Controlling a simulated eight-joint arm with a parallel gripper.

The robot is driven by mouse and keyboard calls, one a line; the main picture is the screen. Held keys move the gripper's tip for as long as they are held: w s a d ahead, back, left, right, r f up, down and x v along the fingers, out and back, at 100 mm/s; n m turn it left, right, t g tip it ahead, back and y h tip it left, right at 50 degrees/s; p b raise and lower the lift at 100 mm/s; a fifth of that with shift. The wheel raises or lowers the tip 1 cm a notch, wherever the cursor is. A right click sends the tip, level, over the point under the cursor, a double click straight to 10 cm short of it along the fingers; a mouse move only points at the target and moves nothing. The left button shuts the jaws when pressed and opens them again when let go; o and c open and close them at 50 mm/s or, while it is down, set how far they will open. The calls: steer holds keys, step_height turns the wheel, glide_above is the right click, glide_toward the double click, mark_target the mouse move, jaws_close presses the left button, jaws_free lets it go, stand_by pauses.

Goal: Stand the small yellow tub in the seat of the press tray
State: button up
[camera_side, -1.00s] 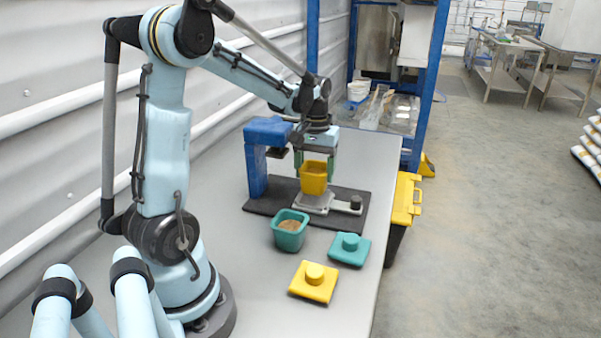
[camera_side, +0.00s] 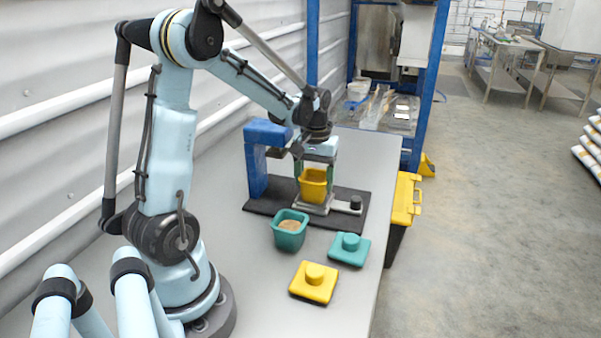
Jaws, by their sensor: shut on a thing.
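The small yellow tub (camera_side: 313,187) is between the green fingers of my gripper (camera_side: 314,181), which is shut on it. The tub is upright, over the metal press tray (camera_side: 318,209) with its dark knob at the right. Its base is very low, at or just above the tray; I cannot tell whether it touches, and the seat is hidden behind it. The blue press (camera_side: 257,165) stands to the left on a dark base plate (camera_side: 270,206).
A teal tub (camera_side: 290,236) with brown filling stands in front of the base plate. A teal lid (camera_side: 349,250) and a yellow lid (camera_side: 314,283) lie nearer on the grey table (camera_side: 255,290). A yellow-topped case (camera_side: 405,200) stands beyond the table's right edge.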

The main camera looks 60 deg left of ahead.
steer(key=shift+f, duration=0.3)
stand_by(0.4)
steer(key=o, duration=1)
steer(key=shift+r, duration=3.75)
steer(key=s+d+m+t, duration=0.1)
steer(key=d+m+t, duration=0.1)
steer(key=d, duration=0.4)
steer(key=s+d+m+t, duration=0.2)
steer(key=d+m, duration=0.2)
steer(key=d, duration=0.2)
steer(key=s+d+r+m+t, duration=0.1)
steer(key=s+d+m+t, duration=0.1)
steer(key=d, duration=0.5)
steer(key=shift+d+m+t, duration=0.1)
steer(key=shift+m+t, duration=0.5)
